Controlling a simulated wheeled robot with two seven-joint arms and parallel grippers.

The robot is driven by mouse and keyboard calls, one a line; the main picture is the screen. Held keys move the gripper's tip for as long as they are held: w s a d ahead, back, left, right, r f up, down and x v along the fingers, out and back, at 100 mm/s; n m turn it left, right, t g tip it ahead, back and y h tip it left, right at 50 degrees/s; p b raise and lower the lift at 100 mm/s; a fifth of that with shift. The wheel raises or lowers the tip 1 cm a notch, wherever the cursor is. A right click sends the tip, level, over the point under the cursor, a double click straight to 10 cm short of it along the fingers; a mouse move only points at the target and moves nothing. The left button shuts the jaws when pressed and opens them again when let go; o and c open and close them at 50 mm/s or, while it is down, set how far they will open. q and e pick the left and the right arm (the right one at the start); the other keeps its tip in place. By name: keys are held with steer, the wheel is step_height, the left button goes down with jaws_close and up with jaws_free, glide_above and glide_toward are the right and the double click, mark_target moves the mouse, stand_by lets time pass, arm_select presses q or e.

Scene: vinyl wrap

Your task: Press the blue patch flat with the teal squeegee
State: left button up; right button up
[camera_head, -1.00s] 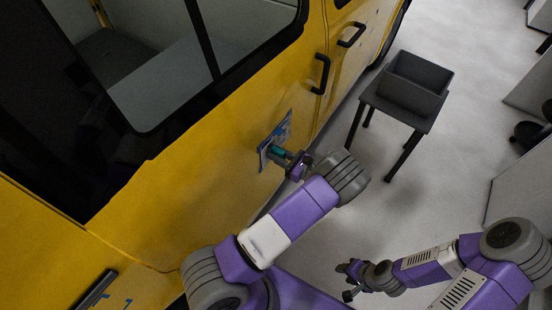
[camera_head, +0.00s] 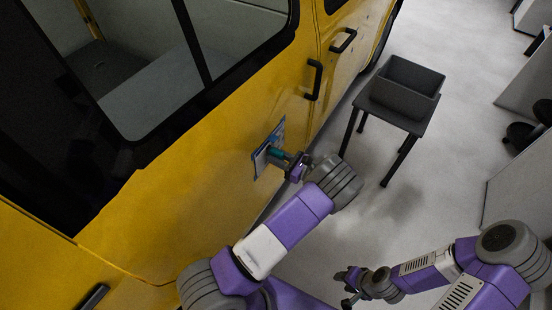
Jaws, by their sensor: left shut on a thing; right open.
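The blue patch (camera_head: 279,134) is on the side of the yellow van, below and left of a black door handle. Its lower part is partly hidden by the squeegee and my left gripper. The teal squeegee (camera_head: 276,153) is held up against or very close to the patch; I cannot tell whether it touches. My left gripper (camera_head: 291,163) is shut on the squeegee. My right gripper (camera_head: 343,286) is open and empty over the floor at the lower middle, well away from the van.
The yellow van (camera_head: 200,190) with its large dark window fills the left side. A dark grey bin (camera_head: 405,88) stands on a small dark table (camera_head: 394,115) at the upper right. Grey partitions (camera_head: 515,210) stand at the far right.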

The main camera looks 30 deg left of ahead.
mark_target(274, 145)
arm_select(q)
steer(key=shift+w+b, duration=0.5)
steer(key=shift+w, duration=0.6)
steer(key=shift+w+b, duration=0.15)
steer(key=shift+b, duration=0.15)
steer(key=shift+w+d+f+b, duration=0.1)
steer(key=shift+w+b, duration=0.45)
steer(key=shift+w, duration=0.4)
